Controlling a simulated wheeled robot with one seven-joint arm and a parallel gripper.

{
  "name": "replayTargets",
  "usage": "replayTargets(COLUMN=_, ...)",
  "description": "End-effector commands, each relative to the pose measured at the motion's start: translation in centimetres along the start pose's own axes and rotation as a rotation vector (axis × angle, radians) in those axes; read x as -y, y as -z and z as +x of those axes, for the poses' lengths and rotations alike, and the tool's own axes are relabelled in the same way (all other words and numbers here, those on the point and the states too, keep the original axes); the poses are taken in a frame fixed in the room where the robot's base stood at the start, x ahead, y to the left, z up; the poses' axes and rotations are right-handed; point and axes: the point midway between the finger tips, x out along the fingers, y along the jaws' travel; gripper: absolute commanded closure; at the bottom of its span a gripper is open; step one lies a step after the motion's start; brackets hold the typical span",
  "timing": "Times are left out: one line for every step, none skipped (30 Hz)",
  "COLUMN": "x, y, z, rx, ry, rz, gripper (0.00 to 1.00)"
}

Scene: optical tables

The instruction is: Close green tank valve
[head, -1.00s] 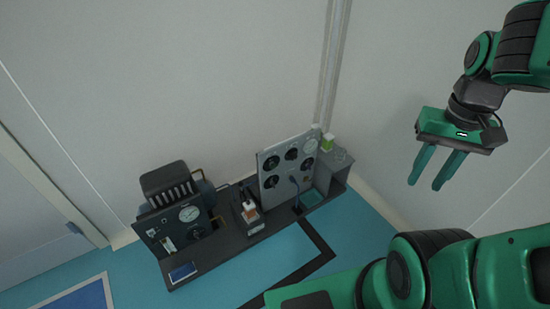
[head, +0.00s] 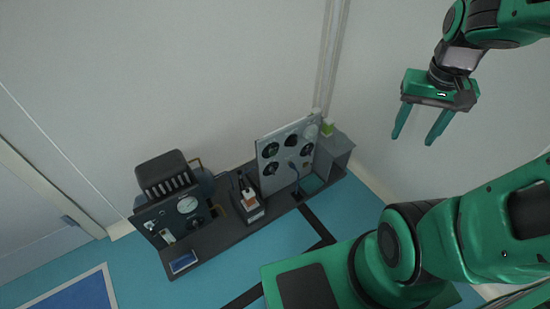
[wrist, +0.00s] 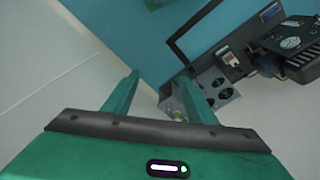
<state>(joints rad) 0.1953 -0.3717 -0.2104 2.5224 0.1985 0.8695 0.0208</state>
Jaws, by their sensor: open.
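My gripper (head: 414,139) is open and empty in the upper right of the head view, high in front of the pale wall. Its two green fingers also show in the wrist view (wrist: 160,76), apart from everything. A small bright green thing (head: 327,130) sits at the back right of the bench equipment, beside a grey panel. It shows in the wrist view (wrist: 179,116) near the right finger, farther away. It is too small to tell whether it is the tank valve. No valve clearly marked as the green tank's can be made out.
A grey panel (head: 285,138) with several dark round dials stands on a low dark bench (head: 222,236). A grey box (head: 338,151) is at the right. Blue floor lies in front.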

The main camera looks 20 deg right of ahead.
Motion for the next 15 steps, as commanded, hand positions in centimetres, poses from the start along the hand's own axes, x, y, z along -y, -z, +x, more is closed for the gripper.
replayTargets(x=0.3, y=2.2, z=0.8, rx=-0.028, ry=-0.017, rz=0.001, gripper=0.48)
replayTargets(x=0.5, y=3.6, z=1.2, rx=-0.051, ry=-0.026, rz=0.003, gripper=0.48)
replayTargets(x=0.8, y=5.5, z=1.8, rx=-0.083, ry=-0.037, rz=0.003, gripper=0.48)
replayTargets(x=1.1, y=6.9, z=2.3, rx=-0.106, ry=-0.045, rz=0.002, gripper=0.48)
replayTargets(x=1.4, y=8.3, z=2.8, rx=-0.13, ry=-0.053, rz=0.002, gripper=0.48)
replayTargets(x=1.7, y=10.1, z=3.4, rx=-0.161, ry=-0.062, rz=0.001, gripper=0.48)
replayTargets(x=2.0, y=11.4, z=3.9, rx=-0.185, ry=-0.069, rz=-0.001, gripper=0.48)
replayTargets(x=2.4, y=12.7, z=4.5, rx=-0.208, ry=-0.075, rz=-0.004, gripper=0.48)
replayTargets(x=2.9, y=14.4, z=5.2, rx=-0.24, ry=-0.083, rz=-0.008, gripper=0.48)
replayTargets(x=3.2, y=15.6, z=5.7, rx=-0.263, ry=-0.088, rz=-0.011, gripper=0.48)
replayTargets(x=3.6, y=16.9, z=6.3, rx=-0.287, ry=-0.093, rz=-0.015, gripper=0.48)
replayTargets(x=4.2, y=18.5, z=7.1, rx=-0.319, ry=-0.099, rz=-0.021, gripper=0.48)
replayTargets(x=4.6, y=19.6, z=7.7, rx=-0.342, ry=-0.103, rz=-0.026, gripper=0.48)
replayTargets(x=5.0, y=20.8, z=8.3, rx=-0.366, ry=-0.107, rz=-0.031, gripper=0.48)
replayTargets(x=5.7, y=22.3, z=9.1, rx=-0.398, ry=-0.111, rz=-0.038, gripper=0.48)
